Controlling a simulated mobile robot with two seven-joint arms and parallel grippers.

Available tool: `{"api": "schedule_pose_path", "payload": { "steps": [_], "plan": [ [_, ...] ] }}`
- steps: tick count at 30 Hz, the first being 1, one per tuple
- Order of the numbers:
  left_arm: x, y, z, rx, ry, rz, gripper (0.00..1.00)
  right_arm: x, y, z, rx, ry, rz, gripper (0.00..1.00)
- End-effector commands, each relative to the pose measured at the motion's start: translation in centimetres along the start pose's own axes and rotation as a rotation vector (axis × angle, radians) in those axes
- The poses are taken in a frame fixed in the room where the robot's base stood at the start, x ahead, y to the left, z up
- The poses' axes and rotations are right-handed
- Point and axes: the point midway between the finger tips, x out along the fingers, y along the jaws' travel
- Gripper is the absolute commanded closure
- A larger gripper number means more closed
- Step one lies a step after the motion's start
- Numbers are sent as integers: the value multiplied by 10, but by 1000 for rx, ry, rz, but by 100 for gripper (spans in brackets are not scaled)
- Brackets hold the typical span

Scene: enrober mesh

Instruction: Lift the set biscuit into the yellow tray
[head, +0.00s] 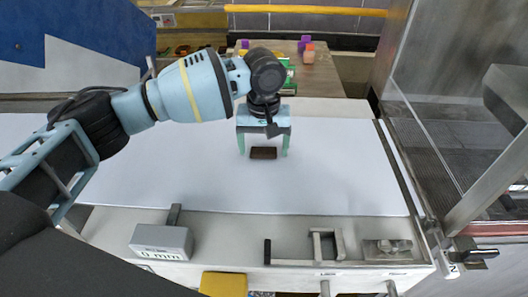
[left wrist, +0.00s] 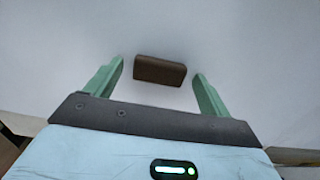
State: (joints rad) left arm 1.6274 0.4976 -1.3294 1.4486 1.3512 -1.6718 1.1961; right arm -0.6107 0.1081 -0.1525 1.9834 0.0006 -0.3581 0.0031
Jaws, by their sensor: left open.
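A dark brown biscuit (head: 263,153) lies on the white belt surface (head: 330,170) in the head view. It also shows in the left wrist view (left wrist: 159,70), a little beyond the fingertips and roughly centred between them. My left gripper (head: 264,152) is open, with its two green fingers on either side of the biscuit and nothing held. In the left wrist view a gap shows between the biscuit and each finger. The yellow tray (head: 223,284) shows only in part at the bottom edge of the head view. My right gripper is not in view.
A grey box reading "0 mm" (head: 161,241) stands on the front ledge. Metal brackets (head: 326,245) stand to its right. A machine with a clear panel (head: 440,90) stands at the right. A wooden table (head: 314,75) with small coloured objects is behind. The belt around the biscuit is clear.

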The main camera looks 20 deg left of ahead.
Motion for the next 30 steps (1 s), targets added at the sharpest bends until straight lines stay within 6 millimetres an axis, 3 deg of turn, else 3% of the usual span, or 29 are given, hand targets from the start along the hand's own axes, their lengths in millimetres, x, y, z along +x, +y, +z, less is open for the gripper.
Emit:
{"api": "schedule_pose_path", "payload": {
  "steps": [8,17,30],
  "plan": [
    [3,0,0,0,1,0,18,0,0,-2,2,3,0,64],
    [2,0,0,0,1,0,56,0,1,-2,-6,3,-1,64],
    [-4,1,0,1,3,2,57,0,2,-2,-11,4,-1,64]
  ]
}}
